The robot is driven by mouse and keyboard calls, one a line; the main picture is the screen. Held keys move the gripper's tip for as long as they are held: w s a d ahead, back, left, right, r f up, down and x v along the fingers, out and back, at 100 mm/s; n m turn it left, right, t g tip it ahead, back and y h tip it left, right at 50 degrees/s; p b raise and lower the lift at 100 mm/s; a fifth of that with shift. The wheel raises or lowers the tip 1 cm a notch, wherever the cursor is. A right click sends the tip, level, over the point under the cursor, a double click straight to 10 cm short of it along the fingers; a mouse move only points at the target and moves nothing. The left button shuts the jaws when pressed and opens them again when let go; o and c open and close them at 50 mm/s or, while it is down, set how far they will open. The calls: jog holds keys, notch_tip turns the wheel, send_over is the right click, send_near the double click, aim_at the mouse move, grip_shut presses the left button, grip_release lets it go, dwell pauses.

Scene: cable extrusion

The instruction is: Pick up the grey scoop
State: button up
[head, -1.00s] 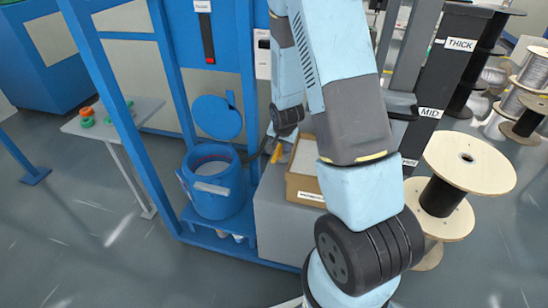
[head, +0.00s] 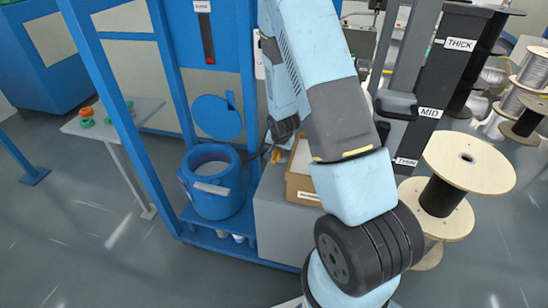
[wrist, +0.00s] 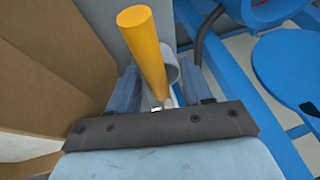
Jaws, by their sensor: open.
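The scoop shows in the wrist view as an orange-yellow handle (wrist: 145,52) with a grey rounded part (wrist: 172,72) behind it. In the head view only a small yellow bit of it (head: 276,155) shows, beside the cardboard box. My gripper (wrist: 160,84) is open, with one blue-grey finger on each side of the handle's lower end. The handle stands between the fingers. Whether either finger touches it cannot be told, and the scoop's lower part is hidden by the gripper. In the head view my arm hides most of the gripper.
A cardboard box (head: 298,190) stands on a grey cabinet (head: 272,228), close to the gripper. A blue bucket (head: 217,200) is left of it inside a blue frame, with a blue round lid (head: 217,117) above. Wooden spools (head: 468,162) stand at right.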

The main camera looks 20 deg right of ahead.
jog(key=shift+c, duration=0.2)
grip_shut()
dwell(0.6)
